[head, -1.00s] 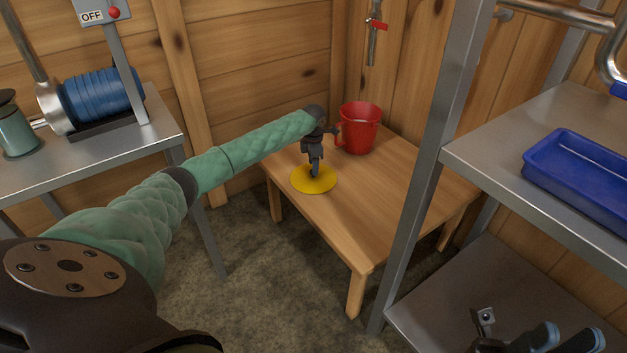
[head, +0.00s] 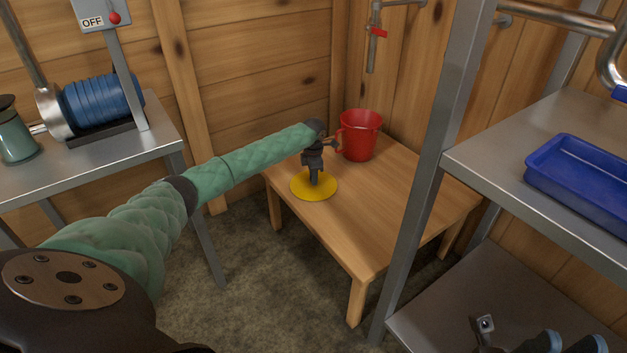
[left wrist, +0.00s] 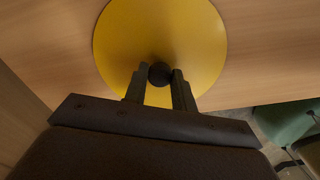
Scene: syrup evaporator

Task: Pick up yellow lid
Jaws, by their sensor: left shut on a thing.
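The yellow lid (head: 314,190) is a flat round disc at the near left part of the low wooden table (head: 385,215). It looks flat on the tabletop; I cannot tell if there is a small gap beneath it. My left gripper (head: 314,180) points down at the lid's middle. In the left wrist view the lid (left wrist: 160,35) spreads beyond the fingers, and its dark round knob (left wrist: 160,72) sits between the fingertips of my left gripper (left wrist: 160,80), which is shut on it. My right gripper does not show.
A metal rack (head: 425,185) with a blue tray (head: 585,175) rises at the right. A metal table (head: 110,165) with a blue reel (head: 103,100) is at the left. The table's front is clear.

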